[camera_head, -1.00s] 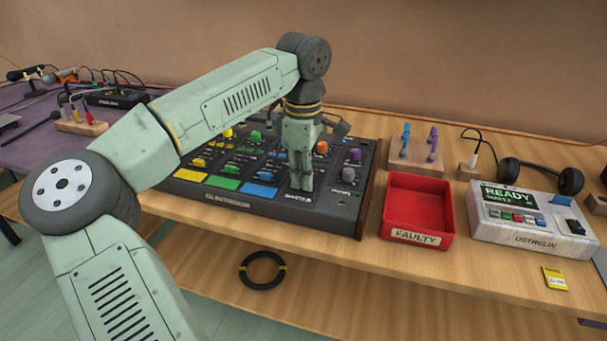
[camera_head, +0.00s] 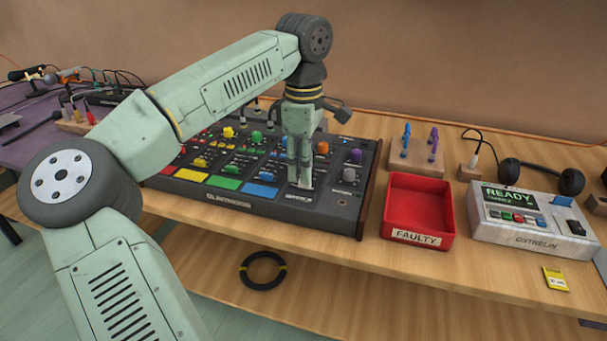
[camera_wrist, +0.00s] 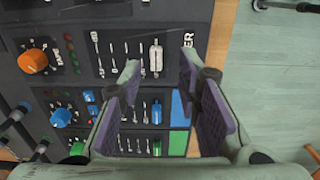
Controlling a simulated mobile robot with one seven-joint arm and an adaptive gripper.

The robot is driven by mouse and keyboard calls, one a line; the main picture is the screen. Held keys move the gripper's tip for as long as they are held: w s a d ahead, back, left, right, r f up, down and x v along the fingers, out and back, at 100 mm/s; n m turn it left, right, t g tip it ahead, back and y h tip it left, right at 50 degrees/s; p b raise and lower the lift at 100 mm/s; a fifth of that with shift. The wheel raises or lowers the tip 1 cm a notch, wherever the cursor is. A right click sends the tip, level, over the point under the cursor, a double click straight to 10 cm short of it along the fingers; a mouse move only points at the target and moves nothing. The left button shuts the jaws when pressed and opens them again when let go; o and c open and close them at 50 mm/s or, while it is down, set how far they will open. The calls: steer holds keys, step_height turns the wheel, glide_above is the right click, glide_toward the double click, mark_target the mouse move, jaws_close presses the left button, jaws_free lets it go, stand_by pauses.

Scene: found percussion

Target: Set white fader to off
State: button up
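The white fader (camera_wrist: 156,57) is on the mixing console (camera_head: 262,208), near the lettering by the console's front edge. In the wrist view its pale cap is at the right end of a row of scale marks. My gripper (camera_wrist: 160,69) is open, with one fingertip on each side of the cap in that view. A gap shows between each finger and the cap; I cannot tell how high the tips are above the panel. In the head view my gripper (camera_head: 303,184) points down over the right part of the console, and its fingers largely hide the fader.
Blue faders (camera_wrist: 156,113), an orange knob (camera_wrist: 33,61) and coloured pads (camera_head: 262,190) are close by on the console. To its right are a red tray (camera_head: 419,238) marked FAULTY and a white device (camera_head: 532,240) reading READY. Bare wood lies in front.

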step_height(320, 180, up, 9)
stand_by(0.3)
